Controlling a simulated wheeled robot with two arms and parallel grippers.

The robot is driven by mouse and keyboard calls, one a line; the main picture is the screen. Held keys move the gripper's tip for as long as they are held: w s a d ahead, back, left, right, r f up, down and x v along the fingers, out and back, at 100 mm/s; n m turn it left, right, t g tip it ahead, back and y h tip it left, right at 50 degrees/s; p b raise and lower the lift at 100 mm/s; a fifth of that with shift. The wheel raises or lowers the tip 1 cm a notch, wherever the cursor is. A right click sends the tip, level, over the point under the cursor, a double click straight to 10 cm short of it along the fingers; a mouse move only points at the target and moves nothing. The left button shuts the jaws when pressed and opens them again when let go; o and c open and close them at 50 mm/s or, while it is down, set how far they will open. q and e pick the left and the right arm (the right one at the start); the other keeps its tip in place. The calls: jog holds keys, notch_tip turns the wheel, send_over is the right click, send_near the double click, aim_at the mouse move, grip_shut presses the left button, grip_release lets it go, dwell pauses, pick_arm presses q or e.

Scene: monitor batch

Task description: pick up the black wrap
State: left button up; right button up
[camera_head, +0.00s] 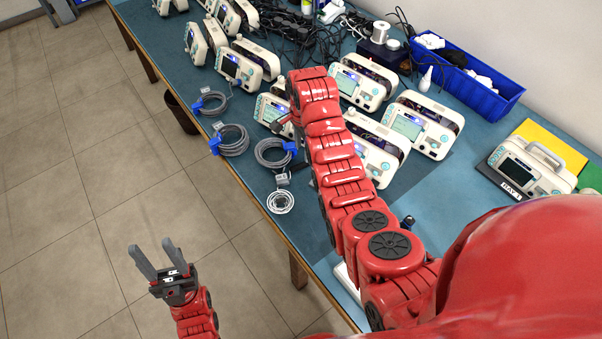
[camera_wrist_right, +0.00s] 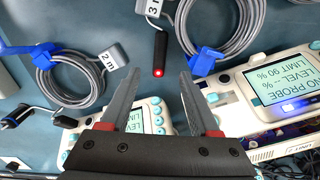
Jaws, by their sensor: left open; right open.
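In the right wrist view, a short black piece with a glowing red spot at its end (camera_wrist_right: 160,52) lies on the table below a "3 m" tag. It may be the black wrap, but I cannot be sure. My right gripper (camera_wrist_right: 159,77) is open, its fingertips on either side of the red-lit end in the picture, with nothing held. In the head view my right gripper (camera_head: 284,122) is mostly hidden by its own red arm over the table. My left gripper (camera_head: 154,247) is open and empty, off the table's edge above the floor.
Grey cable coils with blue ties (camera_head: 230,141) lie near the table's left edge. White monitors (camera_head: 243,66) crowd around my right arm. A blue bin (camera_head: 480,96), black cables (camera_head: 290,35) and a monitor on a dark base (camera_head: 525,168) stand farther back or right.

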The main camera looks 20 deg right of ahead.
aim_at(303, 164)
jog(key=shift+f, duration=0.5)
jog(key=shift+f+p, duration=0.5)
jog(key=shift+f, duration=0.1)
notch_tip(303, 164, down, 3)
jog(key=shift+s+f+p, duration=0.15)
jog(key=shift+p, duration=0.45)
jog(key=shift+f, duration=0.4)
grip_shut()
